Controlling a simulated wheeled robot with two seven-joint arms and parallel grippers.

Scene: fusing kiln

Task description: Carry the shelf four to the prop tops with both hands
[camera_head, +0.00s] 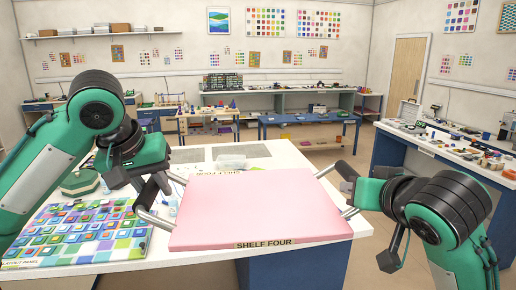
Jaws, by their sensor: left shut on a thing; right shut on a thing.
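The shelf four (258,205) is a flat pink slab with "SHELF FOUR" on its front edge, in the middle of the head view. It looks about level above the white table (120,262). My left gripper (168,203) is shut on its left side. My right gripper (340,195) is shut on its right side. The prop tops cannot be made out; the slab hides part of the table behind and below it.
A colourful tile panel (75,232) lies on the table at the left. A clear box (232,161) and grey flat sheets (240,151) are behind the slab. A cluttered white-topped bench (450,148) stands at the right, with open floor between.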

